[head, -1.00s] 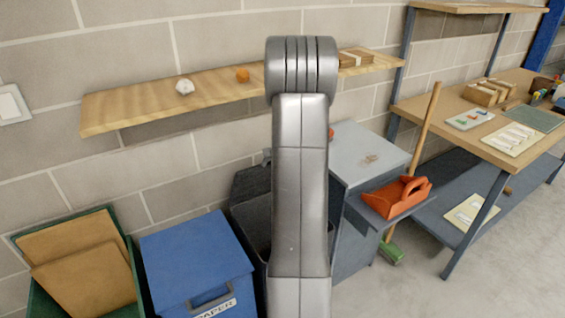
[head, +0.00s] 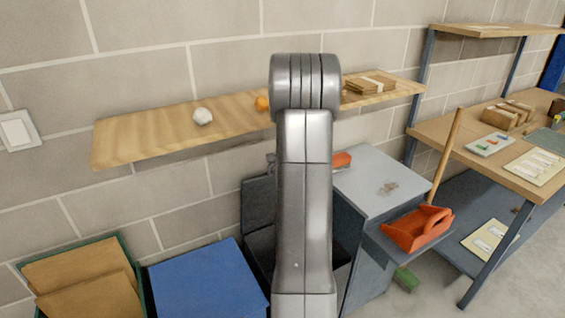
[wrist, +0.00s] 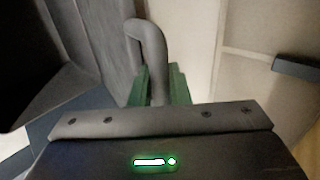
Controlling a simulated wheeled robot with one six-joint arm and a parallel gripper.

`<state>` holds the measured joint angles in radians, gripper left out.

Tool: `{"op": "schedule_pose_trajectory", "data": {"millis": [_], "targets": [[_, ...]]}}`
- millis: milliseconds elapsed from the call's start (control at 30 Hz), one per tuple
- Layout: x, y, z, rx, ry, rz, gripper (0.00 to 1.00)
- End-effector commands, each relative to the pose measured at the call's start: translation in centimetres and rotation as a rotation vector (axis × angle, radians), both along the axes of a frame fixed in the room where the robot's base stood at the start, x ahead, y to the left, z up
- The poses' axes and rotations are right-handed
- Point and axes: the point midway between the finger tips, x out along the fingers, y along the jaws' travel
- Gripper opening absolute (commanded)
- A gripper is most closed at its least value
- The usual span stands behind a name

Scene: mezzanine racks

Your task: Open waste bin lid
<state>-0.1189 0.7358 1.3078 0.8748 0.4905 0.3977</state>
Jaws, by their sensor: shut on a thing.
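The dark grey waste bin (head: 262,248) stands between the blue bin and the grey cabinet in the head view, largely hidden behind my arm. Its lid (head: 258,205) stands raised at the wall side, and the dark opening shows below it. In the wrist view the lid panel (wrist: 98,40) runs along the left of my gripper. My gripper (wrist: 158,88) has green fingers shut on the curved grey lid handle (wrist: 148,38). In the head view my arm hides the gripper and most of the handle.
A blue bin (head: 208,278) and a green bin with cardboard (head: 135,270) stand left. A grey cabinet (head: 385,180) stands close right, with an orange dustpan (head: 418,230) beside it. A wooden shelf (head: 150,138) hangs above. Open floor (head: 425,295) lies front right.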

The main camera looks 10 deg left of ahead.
Motion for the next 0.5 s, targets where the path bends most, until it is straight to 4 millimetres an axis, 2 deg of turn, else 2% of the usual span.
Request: {"op": "schedule_pose_trajectory", "data": {"millis": [33, 67, 133, 500], "targets": [[-0.04, 0.05, -0.04, 0.0, 0.001, 0.002, 0.0], [-0.03, 0.04, -0.02, -0.001, 0.001, 0.001, 0.22], [-0.03, 0.04, -0.02, 0.0, 0.001, 0.001, 0.35], [-0.11, -0.08, 0.11, 0.0, 0.0, 0.0, 0.35]]}}
